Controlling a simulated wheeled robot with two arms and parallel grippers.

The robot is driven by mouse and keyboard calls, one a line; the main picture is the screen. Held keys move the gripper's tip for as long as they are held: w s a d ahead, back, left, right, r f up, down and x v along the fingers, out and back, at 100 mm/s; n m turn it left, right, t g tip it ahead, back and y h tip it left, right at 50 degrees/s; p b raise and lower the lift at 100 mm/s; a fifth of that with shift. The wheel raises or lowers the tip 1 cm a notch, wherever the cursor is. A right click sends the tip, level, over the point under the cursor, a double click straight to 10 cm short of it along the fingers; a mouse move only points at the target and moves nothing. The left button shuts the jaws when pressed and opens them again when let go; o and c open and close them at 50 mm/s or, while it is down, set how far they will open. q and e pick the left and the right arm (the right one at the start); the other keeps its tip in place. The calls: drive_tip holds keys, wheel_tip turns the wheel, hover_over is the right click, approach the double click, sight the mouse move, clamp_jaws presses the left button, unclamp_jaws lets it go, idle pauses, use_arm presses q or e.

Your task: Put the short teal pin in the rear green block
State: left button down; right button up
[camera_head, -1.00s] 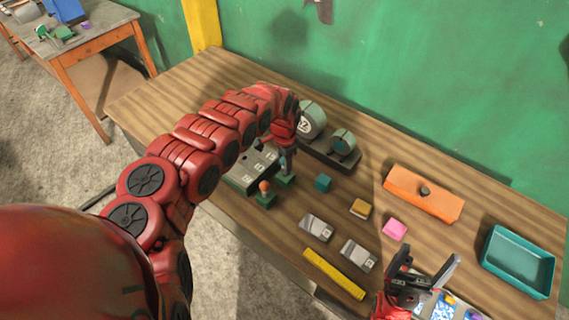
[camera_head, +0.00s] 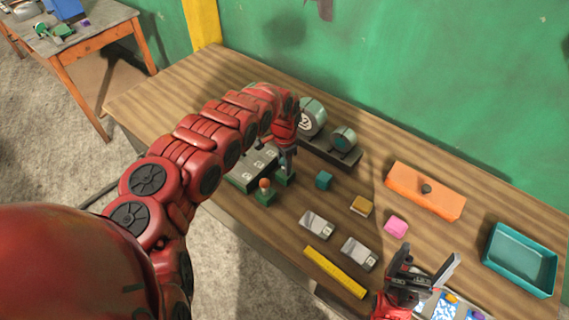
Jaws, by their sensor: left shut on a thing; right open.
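My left gripper (camera_head: 286,156) is pointing down over the rear green block (camera_head: 285,181), its fingers close to the top of the block. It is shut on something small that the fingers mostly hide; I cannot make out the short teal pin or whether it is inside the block. The front green block (camera_head: 265,198) stands just nearer, with an orange-topped pin (camera_head: 264,183) upright in it. My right gripper (camera_head: 425,272) is open and empty at the front right of the table.
A grey tray (camera_head: 243,180) is left of the blocks. A dark stand with round pieces (camera_head: 343,152) is behind.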

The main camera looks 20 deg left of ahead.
use_arm(q)
drive_tip(key=shift+f, duration=0.1)
drive_tip(key=shift+c, duration=1.9)
unclamp_jaws()
wheel_tip(320, 180, up, 17)
drive_tip(key=b, duration=0.3)
drive_tip(key=shift+r+b, duration=0.2)
drive_tip(key=shift+b, duration=0.1)
drive_tip(key=shift+f, duration=0.1)
